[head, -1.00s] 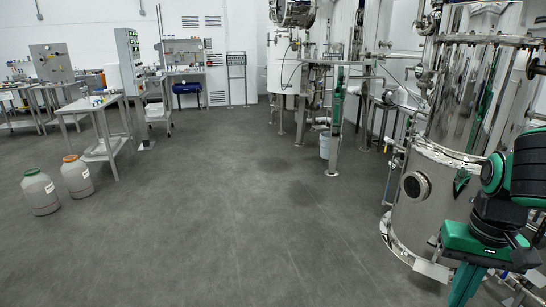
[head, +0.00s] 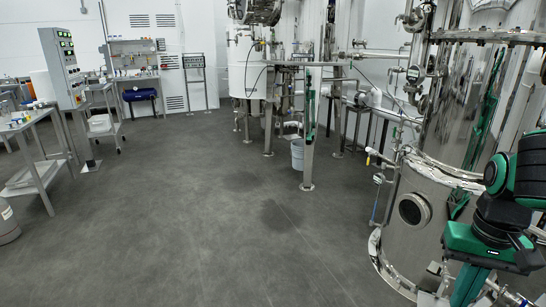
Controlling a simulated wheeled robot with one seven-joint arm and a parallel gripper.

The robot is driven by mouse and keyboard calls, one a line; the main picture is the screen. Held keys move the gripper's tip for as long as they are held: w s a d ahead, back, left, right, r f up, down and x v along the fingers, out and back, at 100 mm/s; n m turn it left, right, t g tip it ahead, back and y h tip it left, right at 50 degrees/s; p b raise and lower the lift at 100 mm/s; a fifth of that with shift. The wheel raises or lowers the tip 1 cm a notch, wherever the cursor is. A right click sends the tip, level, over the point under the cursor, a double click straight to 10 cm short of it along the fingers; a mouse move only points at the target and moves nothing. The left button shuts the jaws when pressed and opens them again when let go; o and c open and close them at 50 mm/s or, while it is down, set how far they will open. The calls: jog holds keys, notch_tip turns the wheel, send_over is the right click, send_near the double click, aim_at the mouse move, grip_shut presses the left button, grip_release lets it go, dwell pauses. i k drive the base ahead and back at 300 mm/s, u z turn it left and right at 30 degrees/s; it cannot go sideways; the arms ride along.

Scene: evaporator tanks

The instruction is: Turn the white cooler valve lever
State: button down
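I cannot make out a white valve lever for certain. A small pale valve handle (head: 373,151) sticks out on the pipework at the left side of the large steel tank (head: 440,200), but it is too small to identify. White pipe parts (head: 374,98) run behind it. My green and black arm is folded at the right edge, in front of the tank. My gripper does not show.
The grey floor (head: 200,220) is clear ahead. A steel table (head: 40,165) stands at left, with a control cabinet (head: 62,65) beyond it. A bucket (head: 297,153) stands near a steel support post (head: 308,130). A white tank (head: 245,65) is at the back.

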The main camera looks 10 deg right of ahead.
aim_at(400, 15)
jog(key=z, duration=0.25)
jog(key=i, duration=1.25)
jog(key=z, duration=0.5)
jog(key=i, duration=1.05)
jog(key=z, duration=0.25)
jog(key=k, duration=0.6)
jog(key=u, duration=0.6)
jog(key=i, duration=1)
jog(key=u, duration=0.4)
jog(key=i, duration=1.15)
jog(key=z, duration=0.9)
jog(key=i, duration=0.7)
jog(key=z, duration=0.2)
